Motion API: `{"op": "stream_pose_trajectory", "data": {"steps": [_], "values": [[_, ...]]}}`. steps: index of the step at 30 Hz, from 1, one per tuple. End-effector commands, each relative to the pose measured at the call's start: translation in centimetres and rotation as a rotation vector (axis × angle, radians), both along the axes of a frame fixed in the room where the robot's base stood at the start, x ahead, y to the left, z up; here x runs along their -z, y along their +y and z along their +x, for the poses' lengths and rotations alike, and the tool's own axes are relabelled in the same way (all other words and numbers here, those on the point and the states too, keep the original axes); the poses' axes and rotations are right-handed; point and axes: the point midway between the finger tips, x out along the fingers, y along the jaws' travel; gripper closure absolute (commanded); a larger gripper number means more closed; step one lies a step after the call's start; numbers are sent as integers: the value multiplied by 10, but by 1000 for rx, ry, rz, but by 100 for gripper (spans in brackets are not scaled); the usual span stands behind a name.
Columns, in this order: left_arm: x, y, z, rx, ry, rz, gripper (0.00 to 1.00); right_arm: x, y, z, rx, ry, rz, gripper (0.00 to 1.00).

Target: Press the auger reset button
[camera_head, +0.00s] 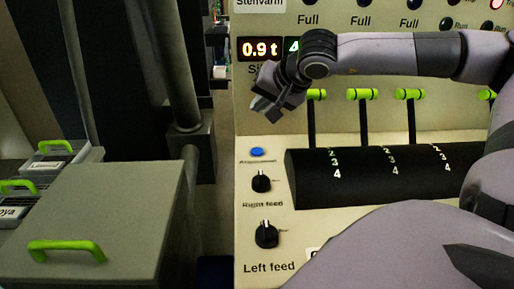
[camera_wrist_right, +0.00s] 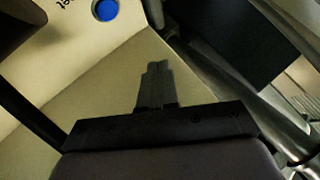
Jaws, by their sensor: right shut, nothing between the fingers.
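The blue round button (camera_head: 257,151) sits on the cream panel, above the right feed knob. The small label under it is too blurred to read in the head view. In the right wrist view the blue button (camera_wrist_right: 106,10) is at the top edge, beside lettering that ends in "set". My right gripper (camera_head: 267,111) is above the button in the head view, apart from it. Its fingers (camera_wrist_right: 156,68) are closed together and empty, with the button up and to the left of their tips. My left gripper is not in view.
The right feed knob (camera_head: 261,181) and left feed knob (camera_head: 266,234) are below the button. A black lever block (camera_head: 310,185) with green-handled levers stands to the right. A grey box lid (camera_head: 120,210) with a green handle is at lower left.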

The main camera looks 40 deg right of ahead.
Motion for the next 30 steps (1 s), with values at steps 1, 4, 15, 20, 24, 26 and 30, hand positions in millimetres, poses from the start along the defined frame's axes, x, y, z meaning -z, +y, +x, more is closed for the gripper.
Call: {"op": "stream_pose_trajectory", "data": {"steps": [1,4,15,20,24,26,30], "values": [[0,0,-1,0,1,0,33,0,0,0,0,0,0,100],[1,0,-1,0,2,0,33,0,0,0,0,0,0,100],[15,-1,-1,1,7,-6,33,24,0,0,0,1,0,100],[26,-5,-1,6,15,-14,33,46,0,0,0,1,2,100],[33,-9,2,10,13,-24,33,67,0,0,0,1,2,100],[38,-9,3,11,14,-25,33,74,0,0,0,-1,0,100],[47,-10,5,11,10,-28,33,85,0,0,0,0,0,100]]}}
